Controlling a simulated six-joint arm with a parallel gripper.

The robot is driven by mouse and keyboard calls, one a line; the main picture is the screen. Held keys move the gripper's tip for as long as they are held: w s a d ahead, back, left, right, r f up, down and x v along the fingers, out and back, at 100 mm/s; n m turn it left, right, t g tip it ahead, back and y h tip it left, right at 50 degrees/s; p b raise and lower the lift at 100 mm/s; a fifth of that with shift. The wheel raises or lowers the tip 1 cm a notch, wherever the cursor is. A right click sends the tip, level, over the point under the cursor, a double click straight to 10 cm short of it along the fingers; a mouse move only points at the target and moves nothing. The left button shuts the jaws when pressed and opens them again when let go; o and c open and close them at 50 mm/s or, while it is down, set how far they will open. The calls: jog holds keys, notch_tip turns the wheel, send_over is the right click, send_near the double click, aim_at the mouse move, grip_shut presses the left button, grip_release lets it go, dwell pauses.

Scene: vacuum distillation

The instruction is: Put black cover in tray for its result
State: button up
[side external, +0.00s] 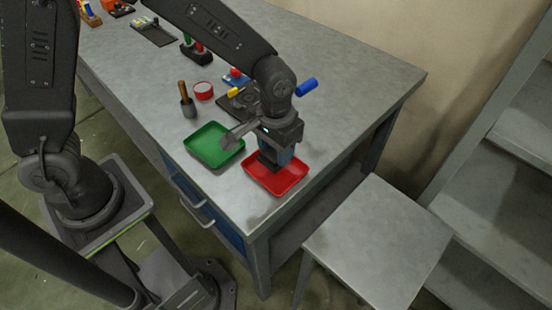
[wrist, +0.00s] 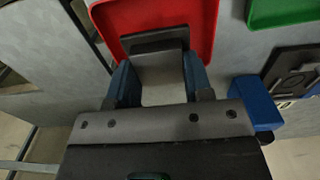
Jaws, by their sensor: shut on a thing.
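My gripper (wrist: 157,82) points down over the red tray (wrist: 203,14) in the wrist view. It is shut on the black cover (wrist: 158,42), a dark flat piece held across between the fingertips. In the side view my gripper (side external: 274,160) is above the red tray (side external: 291,182), and the dark piece at its tip hides part of the tray. I cannot tell whether the cover touches the tray floor. The green tray (side external: 203,149) lies to the left of the red one and looks empty.
The grey table (side external: 350,85) ends close to the red tray. A dark fixture (side external: 236,103) sits behind my gripper. A red round container (side external: 203,91) and a brown-handled tool in a holder (side external: 188,106) stand further back. A lower grey stool (side external: 380,245) stands at the right.

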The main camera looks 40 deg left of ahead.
jog(key=shift+f, duration=2.05)
jog(key=o, duration=1.1)
jog(key=shift+f, duration=0.15)
